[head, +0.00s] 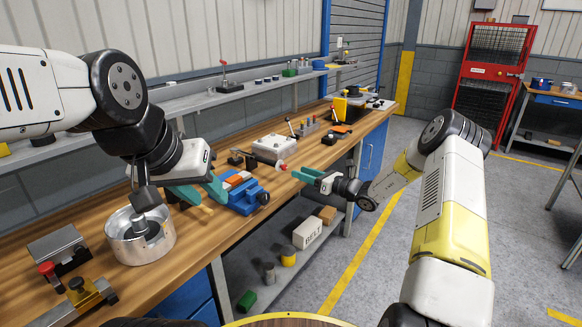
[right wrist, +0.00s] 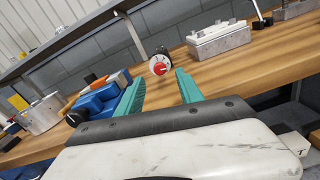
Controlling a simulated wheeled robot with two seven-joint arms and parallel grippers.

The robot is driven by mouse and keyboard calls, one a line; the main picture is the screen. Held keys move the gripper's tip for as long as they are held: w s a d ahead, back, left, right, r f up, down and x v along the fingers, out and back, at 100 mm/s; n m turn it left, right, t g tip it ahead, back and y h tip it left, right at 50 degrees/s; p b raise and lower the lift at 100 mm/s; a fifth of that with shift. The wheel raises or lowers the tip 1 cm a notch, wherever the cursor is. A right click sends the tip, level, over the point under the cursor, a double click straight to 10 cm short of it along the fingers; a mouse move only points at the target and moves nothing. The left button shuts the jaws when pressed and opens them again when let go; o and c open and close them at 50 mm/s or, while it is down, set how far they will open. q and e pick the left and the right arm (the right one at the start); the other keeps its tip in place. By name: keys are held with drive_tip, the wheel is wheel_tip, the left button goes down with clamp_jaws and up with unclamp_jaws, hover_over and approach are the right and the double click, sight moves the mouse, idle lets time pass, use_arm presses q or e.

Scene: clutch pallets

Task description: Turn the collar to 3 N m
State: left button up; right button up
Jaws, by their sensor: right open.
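A small round dial with a red and white face (head: 282,166), which looks like the collar, is on a dark holder on the wooden bench. In the right wrist view the dial (right wrist: 159,66) appears ahead, between the fingertips. Its scale marks are too small to read. My right gripper (head: 302,173) is open and empty, its teal fingers pointing at the dial from the right; it also shows in the right wrist view (right wrist: 160,74). My left gripper (head: 204,194) has its teal fingers apart over the bench, left of the blue vise (head: 245,196), with nothing visibly held.
A pale metal box (head: 274,147) stands just behind the dial. A round metal housing (head: 140,236) is on the bench below my left arm. A grey block (head: 56,246) and a brass clamp (head: 84,293) lie at the near left. Open floor lies right of the bench.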

sight(286, 168)
drive_tip(key=x, duration=0.5)
drive_tip(key=shift+w+a, duration=0.25)
drive_tip(key=shift+a, duration=0.1)
clamp_jaws()
